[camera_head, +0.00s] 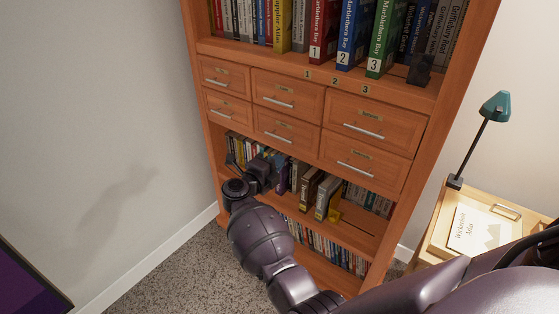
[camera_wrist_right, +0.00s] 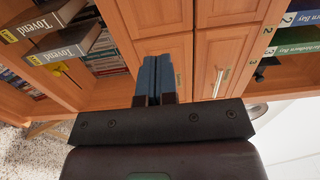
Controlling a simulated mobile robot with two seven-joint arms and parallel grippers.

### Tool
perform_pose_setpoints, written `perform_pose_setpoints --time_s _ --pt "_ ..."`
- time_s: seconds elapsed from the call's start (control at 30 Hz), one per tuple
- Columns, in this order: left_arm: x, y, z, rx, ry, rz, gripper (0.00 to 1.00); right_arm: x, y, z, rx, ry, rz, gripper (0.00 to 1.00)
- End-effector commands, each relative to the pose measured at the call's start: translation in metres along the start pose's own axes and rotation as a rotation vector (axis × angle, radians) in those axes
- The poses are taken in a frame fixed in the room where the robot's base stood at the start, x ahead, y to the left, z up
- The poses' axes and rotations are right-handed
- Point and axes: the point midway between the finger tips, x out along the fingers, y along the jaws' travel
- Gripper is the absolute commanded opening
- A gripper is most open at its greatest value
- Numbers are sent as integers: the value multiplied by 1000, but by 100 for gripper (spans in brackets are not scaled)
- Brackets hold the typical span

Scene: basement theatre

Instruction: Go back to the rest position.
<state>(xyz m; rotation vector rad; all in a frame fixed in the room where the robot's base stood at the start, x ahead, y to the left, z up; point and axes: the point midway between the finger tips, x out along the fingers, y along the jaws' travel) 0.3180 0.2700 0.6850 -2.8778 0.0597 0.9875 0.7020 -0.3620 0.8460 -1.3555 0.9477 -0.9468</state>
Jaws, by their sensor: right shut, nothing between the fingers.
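My right arm reaches in from the lower right in the head view. My right gripper (camera_head: 274,160) is in front of the bookcase (camera_head: 320,146), just below the lower left drawers. In the right wrist view, the two blue fingers of the right gripper (camera_wrist_right: 157,66) are together with nothing between them. Wooden drawer fronts show beyond the fingertips; I cannot tell whether they touch. My left gripper is in neither view.
Numbered volumes, including a green book (camera_head: 388,40), stand on the upper shelf. Drawers (camera_head: 368,125) with silver handles are closed. Several books (camera_head: 312,187) stand on the shelf below. A side table (camera_head: 440,233) with a teal lamp (camera_head: 494,107) is at right. Carpet (camera_head: 180,270) is clear at left.

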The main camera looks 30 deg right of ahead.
Motion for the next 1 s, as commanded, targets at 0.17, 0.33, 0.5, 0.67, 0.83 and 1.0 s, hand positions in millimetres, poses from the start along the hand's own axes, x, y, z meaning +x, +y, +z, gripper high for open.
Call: perform_pose_setpoints --time_s 0.17,0.33,0.5,0.67,0.83,1.0 --pt "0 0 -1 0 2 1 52 -2 0 0 0 0 1 0" --pt "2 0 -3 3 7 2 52 -2 1 0 1 -2 1 0" --pt "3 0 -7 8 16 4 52 -3 -6 16 -4 -99 -36 0" --pt "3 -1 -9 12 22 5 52 -15 -57 51 -33 -316 -225 0" --pt "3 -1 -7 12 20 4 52 -47 -115 74 -159 -558 -493 0" --pt "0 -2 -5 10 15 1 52 -86 -120 65 -425 -772 -712 0"
